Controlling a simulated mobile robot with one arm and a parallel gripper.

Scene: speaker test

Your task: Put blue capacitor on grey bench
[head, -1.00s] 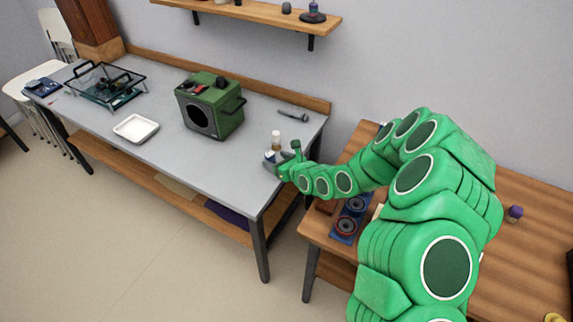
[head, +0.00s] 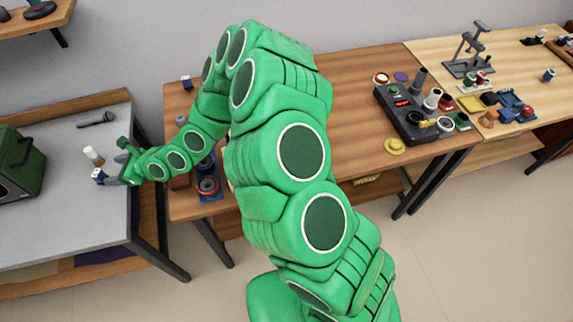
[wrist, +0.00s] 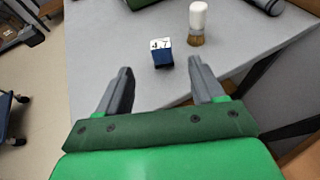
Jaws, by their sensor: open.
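The blue capacitor (wrist: 163,58), a small blue block with a white top marked "4 7", stands upright on the grey bench (wrist: 110,38). In the head view the capacitor (head: 98,176) is near the right end of the grey bench (head: 60,222), just left of my gripper (head: 120,172). In the wrist view my gripper (wrist: 160,70) is open, and the capacitor stands just beyond its fingertips, roughly centred between them. Nothing is held.
A white-handled brush (wrist: 197,24) stands behind the capacitor, to its right in the wrist view. A green box-shaped device (head: 20,168) and a dark tool (head: 96,119) are on the bench. A wooden table (head: 365,72) with several parts lies to the right.

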